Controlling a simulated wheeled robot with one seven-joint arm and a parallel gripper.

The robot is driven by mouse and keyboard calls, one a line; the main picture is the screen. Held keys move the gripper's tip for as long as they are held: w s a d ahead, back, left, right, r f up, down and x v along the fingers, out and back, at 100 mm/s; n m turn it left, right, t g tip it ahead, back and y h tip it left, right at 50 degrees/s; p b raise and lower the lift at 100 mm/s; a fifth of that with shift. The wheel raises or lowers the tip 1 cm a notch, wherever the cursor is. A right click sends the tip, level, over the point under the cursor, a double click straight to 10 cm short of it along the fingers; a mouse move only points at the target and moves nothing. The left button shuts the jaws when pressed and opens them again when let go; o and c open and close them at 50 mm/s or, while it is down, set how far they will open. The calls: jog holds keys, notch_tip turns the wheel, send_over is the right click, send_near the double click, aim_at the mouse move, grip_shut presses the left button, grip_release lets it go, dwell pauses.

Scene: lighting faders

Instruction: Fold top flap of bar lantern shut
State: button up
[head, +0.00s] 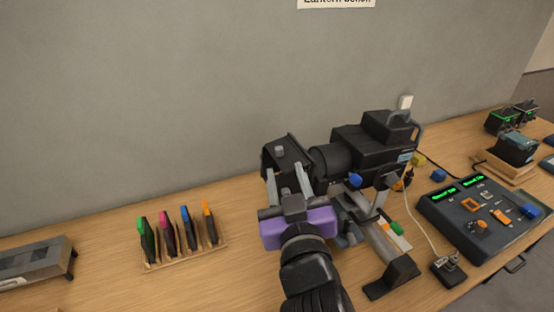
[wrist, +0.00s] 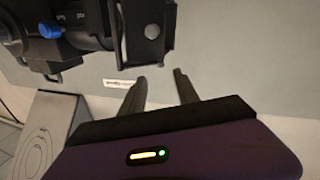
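The black lantern (head: 365,140) stands on a stand at the centre right of the bench, its barrel pointing left. Black flaps (head: 287,158) frame its front end, and one carries a round grey knob (head: 279,151). In the wrist view a black flap with a round bolt (wrist: 152,31) shows at the top, beside the lantern's dark body (wrist: 70,25). I cannot tell the top flap's exact angle. My gripper (head: 284,168) has a purple body and is in front of the flaps. In the wrist view its two fingers (wrist: 158,75) are apart with nothing between them.
A rack (head: 185,250) of coloured gels or swatches stands to the left. A fader console (head: 480,215) lies to the right, with a cable and small black box (head: 448,270) near it. Bare bench lies between the rack and the lantern. A wall is close behind.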

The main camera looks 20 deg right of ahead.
aim_at(280, 152)
jog(key=p+x, duration=0.2)
jog(key=x, duration=0.4)
jog(key=shift+w, duration=0.2)
jog(key=shift+w+d+f+p, duration=0.1)
jog(key=shift+w+d+p, duration=0.2)
jog(key=shift+w, duration=0.35)
grip_shut()
